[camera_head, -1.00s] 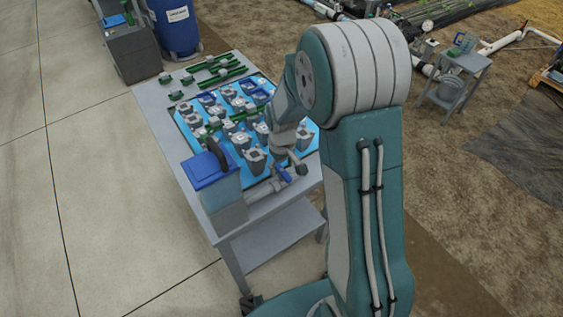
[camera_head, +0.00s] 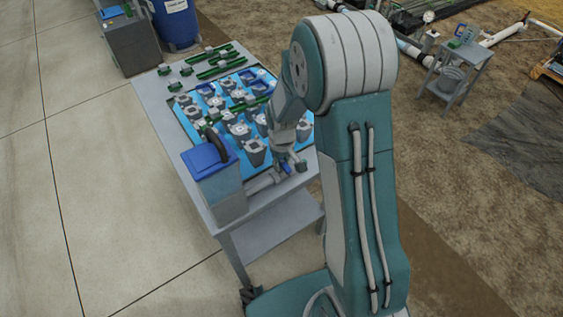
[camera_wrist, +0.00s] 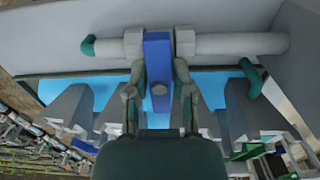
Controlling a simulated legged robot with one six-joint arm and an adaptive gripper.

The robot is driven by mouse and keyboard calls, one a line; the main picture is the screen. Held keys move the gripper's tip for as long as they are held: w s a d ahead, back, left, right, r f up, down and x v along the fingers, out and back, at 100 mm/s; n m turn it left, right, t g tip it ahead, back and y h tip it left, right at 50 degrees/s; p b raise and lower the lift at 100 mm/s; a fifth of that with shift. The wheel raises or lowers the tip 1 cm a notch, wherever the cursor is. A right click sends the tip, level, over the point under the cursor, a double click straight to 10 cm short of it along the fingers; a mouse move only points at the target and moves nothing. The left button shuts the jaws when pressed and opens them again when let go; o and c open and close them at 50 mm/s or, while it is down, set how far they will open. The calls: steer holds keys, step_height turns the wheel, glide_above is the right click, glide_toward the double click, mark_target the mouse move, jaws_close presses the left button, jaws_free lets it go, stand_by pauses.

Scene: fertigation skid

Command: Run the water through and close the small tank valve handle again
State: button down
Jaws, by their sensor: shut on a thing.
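The small tank (camera_head: 222,203) is a grey box with a blue lid (camera_head: 206,160) and a black curved hose, at the table's near left corner. A pale pipe leaves its base, and it also shows in the wrist view (camera_wrist: 235,44). The blue valve handle (camera_head: 286,168) sits on this pipe. In the wrist view the handle (camera_wrist: 158,70) stands crosswise to the pipe. My gripper (camera_wrist: 159,95) has one finger on each side of the handle and is shut on it. In the head view my gripper (camera_head: 291,166) partly hides the handle and valve.
A blue tray (camera_head: 182,118) with several grey fittings lies on the grey table (camera_head: 150,95) behind the valve. Green parts (camera_head: 222,70) lie at the far end. A blue barrel (camera_head: 174,22) stands beyond. A small side table (camera_head: 463,68) stands at right. Floor at left is clear.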

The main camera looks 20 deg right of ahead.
mark_target(282, 161)
steer(key=n, duration=0.4)
steer(key=shift+n, duration=0.4)
steer(key=n, duration=0.9)
steer(key=shift+f+n, duration=0.1)
steer(key=shift+n, duration=0.3)
steer(key=n, duration=0.4)
steer(key=shift+n, duration=0.4)
steer(key=shift+c, duration=2.1)
jaws_free()
step_height(282, 161, up, 10)
steer(key=shift+r, duration=0.1)
